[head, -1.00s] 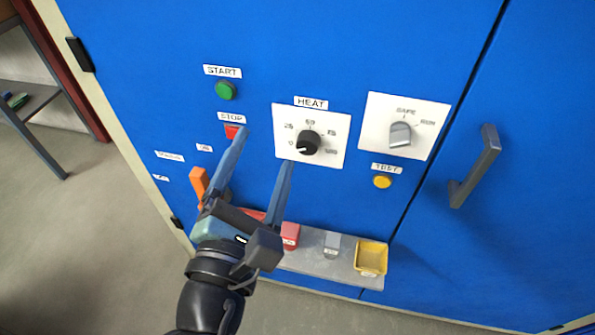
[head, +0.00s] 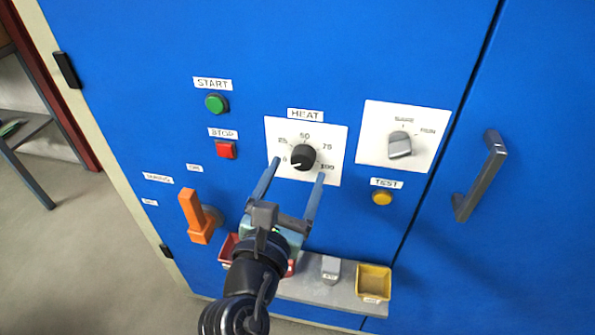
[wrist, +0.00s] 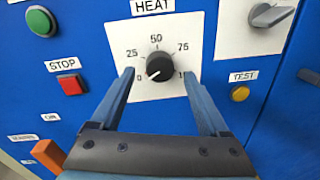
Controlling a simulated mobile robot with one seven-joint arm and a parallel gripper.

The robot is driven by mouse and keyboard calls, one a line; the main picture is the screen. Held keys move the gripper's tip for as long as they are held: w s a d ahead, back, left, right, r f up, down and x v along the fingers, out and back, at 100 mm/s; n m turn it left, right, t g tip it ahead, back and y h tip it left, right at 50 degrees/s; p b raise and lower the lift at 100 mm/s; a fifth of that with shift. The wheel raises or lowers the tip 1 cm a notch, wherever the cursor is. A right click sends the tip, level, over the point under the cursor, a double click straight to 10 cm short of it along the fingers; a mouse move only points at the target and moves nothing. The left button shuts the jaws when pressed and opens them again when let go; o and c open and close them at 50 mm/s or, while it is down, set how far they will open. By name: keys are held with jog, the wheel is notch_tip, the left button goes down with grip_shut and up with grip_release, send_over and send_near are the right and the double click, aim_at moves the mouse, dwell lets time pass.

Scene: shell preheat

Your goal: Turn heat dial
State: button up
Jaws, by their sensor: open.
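My gripper (head: 299,169) is open, with two blue fingers pointing up at the plate, one on each side below the knob. In the wrist view my gripper (wrist: 159,77) has its fingertips left and right of the knob, apart from it. Whether the tips touch the plate I cannot tell.
A green START button (head: 217,103) and red STOP button (head: 226,150) are to the left, an orange lever (head: 195,217) lower left. A grey selector knob (head: 400,146), yellow TEST button (head: 382,198) and door handle (head: 480,176) are right. A shelf (head: 311,291) with bins lies below.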

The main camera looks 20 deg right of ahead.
jog(key=shift+x, duration=0.85)
grip_shut()
